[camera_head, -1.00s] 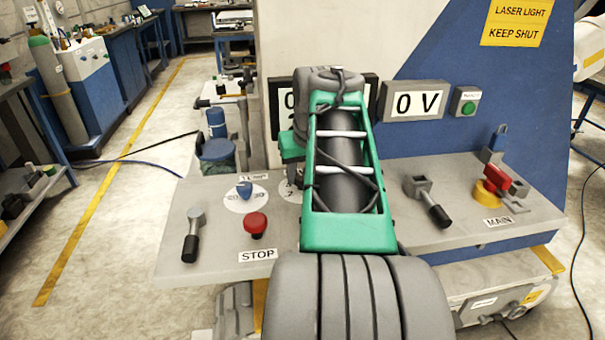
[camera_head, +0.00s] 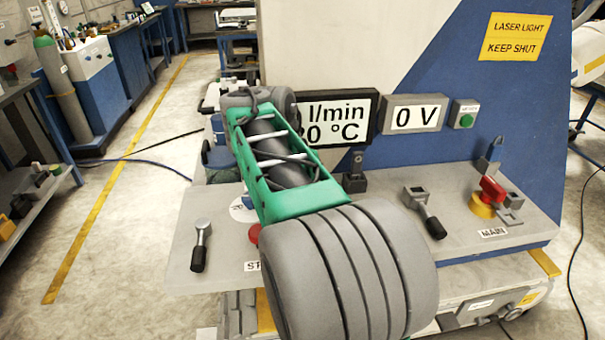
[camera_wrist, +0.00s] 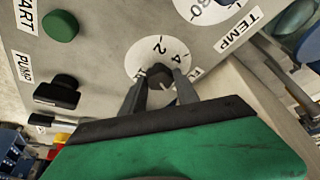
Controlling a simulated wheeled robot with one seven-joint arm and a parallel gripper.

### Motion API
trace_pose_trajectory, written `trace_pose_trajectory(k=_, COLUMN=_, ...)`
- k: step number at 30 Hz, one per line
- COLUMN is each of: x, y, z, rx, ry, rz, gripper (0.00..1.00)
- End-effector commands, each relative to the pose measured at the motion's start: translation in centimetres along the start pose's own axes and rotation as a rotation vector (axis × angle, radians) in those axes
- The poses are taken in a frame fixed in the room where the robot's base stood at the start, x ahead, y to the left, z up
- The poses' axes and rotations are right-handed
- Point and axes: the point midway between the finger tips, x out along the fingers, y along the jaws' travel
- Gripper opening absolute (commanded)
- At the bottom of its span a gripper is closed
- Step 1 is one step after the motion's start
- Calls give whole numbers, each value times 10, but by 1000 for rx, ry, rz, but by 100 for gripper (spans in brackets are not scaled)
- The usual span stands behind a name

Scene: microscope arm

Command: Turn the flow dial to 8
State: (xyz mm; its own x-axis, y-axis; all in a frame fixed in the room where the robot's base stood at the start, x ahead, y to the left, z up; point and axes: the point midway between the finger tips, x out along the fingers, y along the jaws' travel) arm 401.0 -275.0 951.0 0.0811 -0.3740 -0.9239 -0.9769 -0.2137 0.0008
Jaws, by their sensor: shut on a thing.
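My gripper (camera_wrist: 160,84) is shut on this knob, one finger on each side. Part of a label beside the disc is covered by a finger. In the head view my arm covers the dial and my gripper. The readout (camera_head: 352,112) behind shows "l/min" and "20 °C" in part; the flow figure is hidden by my arm.
In the wrist view the TEMP dial (camera_wrist: 205,8), the green START button (camera_wrist: 60,25) and the black PUMP switch (camera_wrist: 56,93) lie near. In the head view a grey lever (camera_head: 199,246), a red STOP button (camera_head: 254,234) and the red MAIN switch (camera_head: 492,189) stand on the panel.

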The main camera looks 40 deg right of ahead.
Motion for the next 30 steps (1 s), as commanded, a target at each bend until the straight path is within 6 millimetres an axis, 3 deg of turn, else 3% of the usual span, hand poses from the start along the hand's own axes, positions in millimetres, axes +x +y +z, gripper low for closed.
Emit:
trace_pose_trajectory(k=15, x=-2, y=-5, z=-2, rx=388, ry=-1, rz=161, gripper=0)
trace_pose_trajectory(k=30, x=0, y=-6, z=-1, rx=510, ry=-1, rz=210, gripper=0)
